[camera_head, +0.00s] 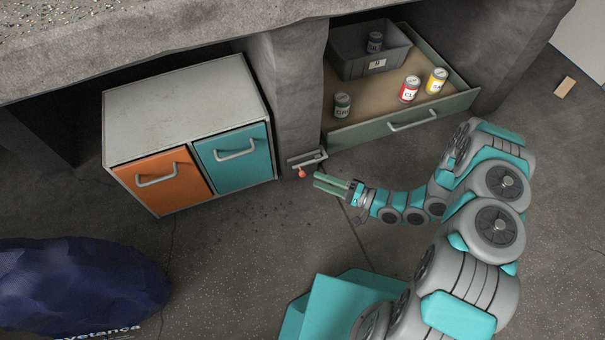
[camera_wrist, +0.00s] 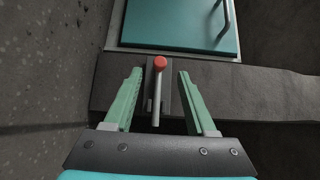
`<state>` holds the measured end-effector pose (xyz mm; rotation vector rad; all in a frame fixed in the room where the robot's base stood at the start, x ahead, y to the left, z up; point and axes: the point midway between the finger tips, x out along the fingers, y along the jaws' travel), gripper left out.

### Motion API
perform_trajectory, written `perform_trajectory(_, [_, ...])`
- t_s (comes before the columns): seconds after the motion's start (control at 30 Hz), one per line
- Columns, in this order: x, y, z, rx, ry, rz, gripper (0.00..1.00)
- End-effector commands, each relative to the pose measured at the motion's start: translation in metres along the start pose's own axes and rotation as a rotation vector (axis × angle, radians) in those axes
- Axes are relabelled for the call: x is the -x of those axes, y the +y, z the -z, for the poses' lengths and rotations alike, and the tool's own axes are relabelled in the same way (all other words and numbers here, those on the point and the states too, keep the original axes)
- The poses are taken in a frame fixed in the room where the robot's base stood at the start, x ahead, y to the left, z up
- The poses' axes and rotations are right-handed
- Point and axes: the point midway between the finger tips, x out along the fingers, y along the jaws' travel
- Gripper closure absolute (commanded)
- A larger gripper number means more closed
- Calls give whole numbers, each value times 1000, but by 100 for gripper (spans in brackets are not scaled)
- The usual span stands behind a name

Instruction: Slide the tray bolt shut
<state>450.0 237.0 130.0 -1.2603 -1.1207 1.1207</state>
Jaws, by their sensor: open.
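The bolt, with a red knob (camera_head: 302,174) on a metal rod, sits on a small grey plate (camera_head: 307,158) low on the concrete pillar. In the wrist view the red knob (camera_wrist: 160,63) and its rod stand between the two green fingers, with a gap on each side. My gripper (camera_head: 318,182) is open, just right of the knob in the head view. It also shows in the wrist view (camera_wrist: 157,76), its fingers apart and holding nothing. The plate (camera_wrist: 169,92) is partly hidden behind the rod.
A cabinet with an orange door (camera_head: 163,184) and a teal door (camera_head: 235,158) stands left of the pillar (camera_head: 290,90). Right of it, an open green drawer (camera_head: 400,122) holds several cans and a grey bin (camera_head: 350,65). A dark blue bag (camera_head: 75,285) lies front left.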

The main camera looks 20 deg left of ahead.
Motion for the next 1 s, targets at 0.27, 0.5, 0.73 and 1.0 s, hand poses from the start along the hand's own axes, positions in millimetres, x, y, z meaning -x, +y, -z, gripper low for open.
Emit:
perform_trajectory(0.27, [-35,1,-1,1,-4,-2,44])
perform_trajectory(0.5, [-58,1,0,2,-1,-2,44])
perform_trajectory(0.73, [-67,1,0,2,0,-3,44])
perform_trajectory(1.0, [-67,0,0,2,1,-3,44])
